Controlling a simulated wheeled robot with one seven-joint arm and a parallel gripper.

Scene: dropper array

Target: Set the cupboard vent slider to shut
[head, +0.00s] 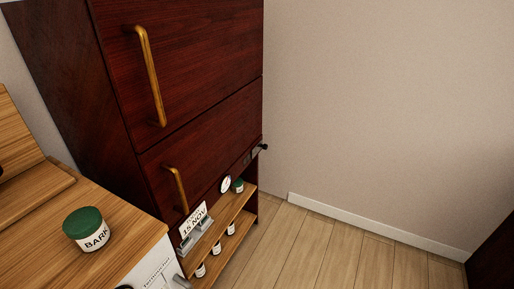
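The dark red wooden cupboard (198,60) stands at the left against the wall in the head view. At the right end of its lower front is a small black knob (264,147) beside a small greyish plate (254,153). This may be the vent slider, but it is seen at a steep angle and is too small to read its setting. My gripper is not in view.
Two brass handles (150,75) (177,189) are on the cupboard's front. Below are a "15 NOV" sign (194,223) and open shelves (246,196) with several jars. A wooden counter (135,215) at the left holds a green-lidded jar (86,229). The floor (330,245) at the right is clear.

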